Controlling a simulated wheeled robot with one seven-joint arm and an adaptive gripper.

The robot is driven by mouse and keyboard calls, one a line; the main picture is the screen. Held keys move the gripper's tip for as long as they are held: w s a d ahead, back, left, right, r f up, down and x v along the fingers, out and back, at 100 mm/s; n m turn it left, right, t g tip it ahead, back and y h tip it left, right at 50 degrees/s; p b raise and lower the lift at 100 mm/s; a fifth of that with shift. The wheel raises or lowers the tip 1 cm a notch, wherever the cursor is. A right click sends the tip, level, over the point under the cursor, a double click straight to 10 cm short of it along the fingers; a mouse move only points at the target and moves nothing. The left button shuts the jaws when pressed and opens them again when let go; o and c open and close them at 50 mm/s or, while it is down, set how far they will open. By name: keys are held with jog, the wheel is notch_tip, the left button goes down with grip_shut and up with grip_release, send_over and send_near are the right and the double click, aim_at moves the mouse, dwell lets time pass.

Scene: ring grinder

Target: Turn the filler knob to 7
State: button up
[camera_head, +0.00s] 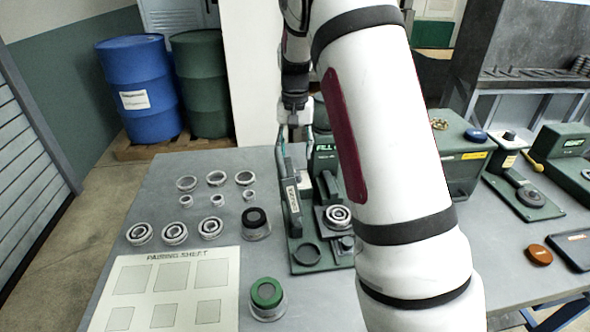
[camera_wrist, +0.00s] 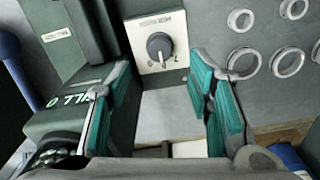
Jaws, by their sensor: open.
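In the wrist view, a dark round knob (camera_wrist: 159,46) sits on a pale square dial plate (camera_wrist: 157,42) fixed to the green machine. A light line on the knob points toward the bottom of the picture. The plate's markings are too small to read surely. My gripper (camera_wrist: 161,84) is open, with teal pads either side of empty space, and the knob lies beyond the fingertips, apart from them. In the head view, the green filler machine (camera_head: 326,150), with partly visible "FILL" lettering, stands behind my arm. My gripper (camera_head: 294,139) is by its left side; the knob is not visible there.
Several metal rings (camera_head: 174,233) lie left of the machine. Blue and green drums (camera_head: 140,85) stand behind. My arm hides much of the table's middle.

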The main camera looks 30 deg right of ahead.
aim_at(295, 173)
notch_tip(295, 173, down, 7)
jog(key=shift+f+p, duration=0.1)
jog(key=shift+p, duration=0.2)
jog(key=shift+c, duration=0.6)
grip_shut()
